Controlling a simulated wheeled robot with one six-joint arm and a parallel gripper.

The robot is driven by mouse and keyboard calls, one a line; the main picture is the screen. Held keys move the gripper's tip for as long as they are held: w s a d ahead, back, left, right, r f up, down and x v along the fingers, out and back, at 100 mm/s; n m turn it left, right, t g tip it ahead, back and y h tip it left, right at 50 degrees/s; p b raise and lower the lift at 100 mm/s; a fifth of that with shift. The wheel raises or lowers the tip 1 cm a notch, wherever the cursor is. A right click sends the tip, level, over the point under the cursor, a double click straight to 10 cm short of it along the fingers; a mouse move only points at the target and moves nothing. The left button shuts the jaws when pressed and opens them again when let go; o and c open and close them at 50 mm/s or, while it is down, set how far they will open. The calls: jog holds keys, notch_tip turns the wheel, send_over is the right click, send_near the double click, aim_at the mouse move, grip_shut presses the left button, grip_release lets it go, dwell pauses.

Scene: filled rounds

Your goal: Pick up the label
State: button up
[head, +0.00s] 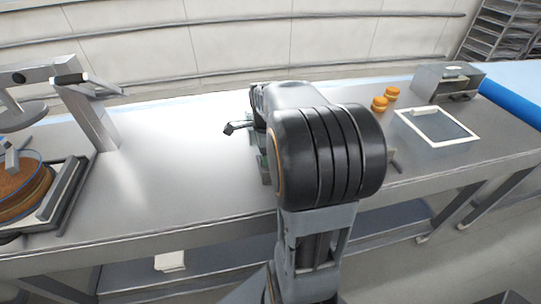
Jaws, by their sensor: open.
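I cannot pick out the label for certain. A small pale strip (425,111) lies at the far edge of a white-framed dark panel (441,131) on the right of the bench, and it may be the label. A grey box-like device (447,82) behind the panel has a small pale patch on its top. My gripper (240,127) is largely hidden behind my own arm, over the middle of the bench. Only a dark part of it sticks out to the left. It is well left of the panel, and nothing shows in it.
The steel bench (170,180) is clear left of my arm. Two orange-brown rounds (385,99) stand left of the device. A press-like stand (90,105) and a brown round (22,190) on a tray are at the left. A white item (170,262) lies on the lower shelf.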

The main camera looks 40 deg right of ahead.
jog(key=shift+f, duration=0.25)
dwell(0.4)
jog(key=c, duration=0.7)
